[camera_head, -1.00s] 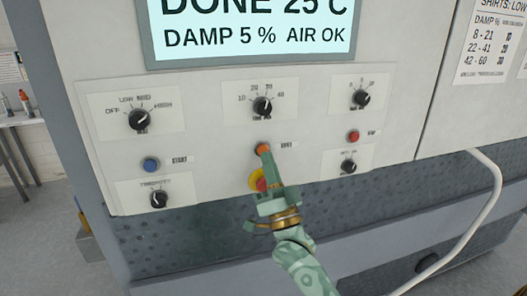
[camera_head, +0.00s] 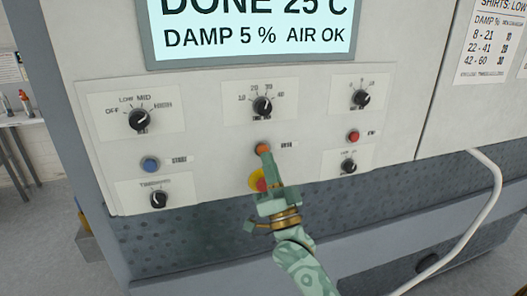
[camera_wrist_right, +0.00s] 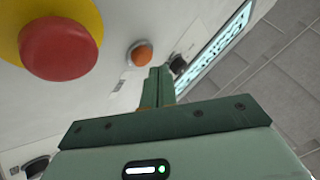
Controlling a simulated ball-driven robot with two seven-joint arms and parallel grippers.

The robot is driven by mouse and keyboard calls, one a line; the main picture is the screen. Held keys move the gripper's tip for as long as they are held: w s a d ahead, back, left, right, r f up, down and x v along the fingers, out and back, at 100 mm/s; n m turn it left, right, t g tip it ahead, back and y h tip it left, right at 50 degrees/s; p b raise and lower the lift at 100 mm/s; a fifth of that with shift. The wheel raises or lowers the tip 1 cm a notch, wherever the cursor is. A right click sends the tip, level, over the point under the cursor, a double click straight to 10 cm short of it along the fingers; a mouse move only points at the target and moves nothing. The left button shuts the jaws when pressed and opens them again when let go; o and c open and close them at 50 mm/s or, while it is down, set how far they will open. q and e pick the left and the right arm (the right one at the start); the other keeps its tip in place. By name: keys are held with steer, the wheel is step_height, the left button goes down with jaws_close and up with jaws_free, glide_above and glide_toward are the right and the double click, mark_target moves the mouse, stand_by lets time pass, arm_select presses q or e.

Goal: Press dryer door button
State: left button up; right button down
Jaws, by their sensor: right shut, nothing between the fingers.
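The orange button (camera_head: 262,148) sits on the panel below the middle dial, with a small label beside it that I cannot read surely. My right gripper (camera_head: 265,158) is shut and empty, its fingertips pointing up at the button's lower edge. In the right wrist view the orange button (camera_wrist_right: 140,54) shows beyond the closed fingers (camera_wrist_right: 158,80), slightly left of their tips. A gap seems to remain there, but I cannot tell surely whether they touch. The display reads DONE 25 C, DAMP 5 %, AIR OK. My left gripper is not in view.
A red mushroom button on a yellow base (camera_head: 256,181) is close beside my right gripper's left side. A blue button (camera_head: 150,164), a red button (camera_head: 353,136) and several black dials surround it. A white hose (camera_head: 484,215) hangs at the right.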

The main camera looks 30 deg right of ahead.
steer(key=shift+w, duration=0.15)
steer(key=shift+w+d, duration=0.1)
steer(key=shift+w, duration=0.2)
steer(key=shift+w+d, duration=0.1)
steer(key=shift+w, duration=0.3)
stand_by(0.9)
steer(key=shift+s, duration=0.1)
steer(key=shift+s+a+p, duration=0.2)
steer(key=shift+s+p, duration=0.2)
steer(key=shift+s, duration=0.35)
steer(key=s+p, duration=0.1)
steer(key=s, duration=0.1)
steer(key=s+a+p, duration=0.1)
steer(key=s, duration=0.2)
steer(key=shift+a, duration=0.1)
